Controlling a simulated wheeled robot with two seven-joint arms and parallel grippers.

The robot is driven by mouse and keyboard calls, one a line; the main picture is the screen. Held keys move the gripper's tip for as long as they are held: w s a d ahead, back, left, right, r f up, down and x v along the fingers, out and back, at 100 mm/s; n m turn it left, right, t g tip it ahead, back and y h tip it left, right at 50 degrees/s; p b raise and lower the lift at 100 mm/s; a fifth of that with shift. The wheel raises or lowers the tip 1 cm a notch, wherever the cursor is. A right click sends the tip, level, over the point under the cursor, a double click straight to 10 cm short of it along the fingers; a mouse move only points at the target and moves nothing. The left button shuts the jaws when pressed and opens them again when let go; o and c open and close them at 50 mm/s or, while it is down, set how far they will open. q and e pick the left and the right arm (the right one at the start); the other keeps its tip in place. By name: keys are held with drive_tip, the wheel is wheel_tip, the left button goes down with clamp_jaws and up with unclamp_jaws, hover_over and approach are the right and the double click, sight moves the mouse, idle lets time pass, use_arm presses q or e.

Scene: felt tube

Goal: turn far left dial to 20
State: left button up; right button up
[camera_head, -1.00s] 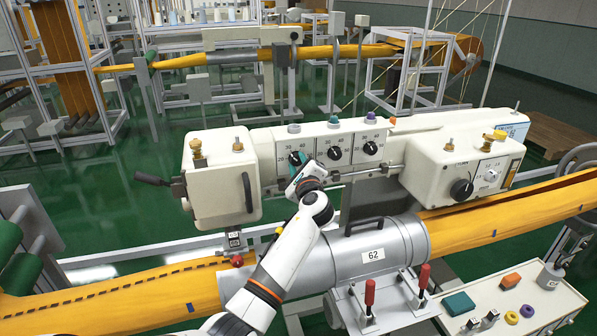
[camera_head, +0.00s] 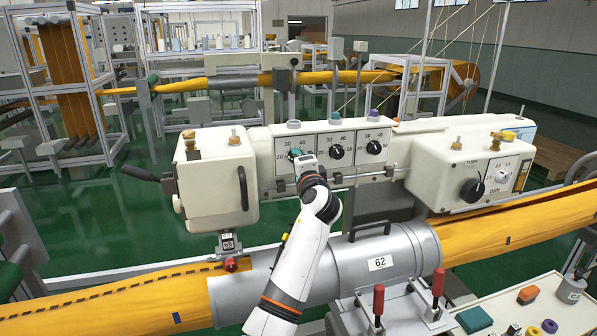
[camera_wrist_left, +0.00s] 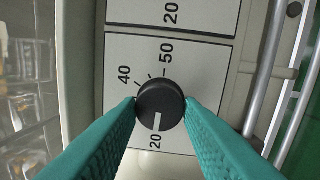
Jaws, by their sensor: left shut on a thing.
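The far left dial is a round black knob on a white panel with printed numbers; in the left wrist view the dial (camera_wrist_left: 160,100) sits between my two teal fingers. Its white pointer line points at the 20 at the bottom; 40 and 50 show above the knob. My left gripper (camera_wrist_left: 162,106) is shut on the dial, one finger touching each side. In the head view my left gripper (camera_head: 297,155) reaches the leftmost of three dials and mostly hides it. My right gripper is not in view.
The middle dial (camera_head: 337,153) and right dial (camera_head: 373,148) sit beside it on the same panel. A grey rail (camera_head: 350,178) runs just below. The steel tube labelled 62 (camera_head: 345,262) lies under my arm. A cream box with a handle (camera_head: 215,185) stands left.

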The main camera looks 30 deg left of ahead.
use_arm(q)
drive_tip(key=shift+n, duration=0.4)
drive_tip(key=shift+f, duration=0.1)
drive_tip(key=o, duration=1)
drive_tip(key=b+v, duration=0.3)
drive_tip(key=v, duration=0.9)
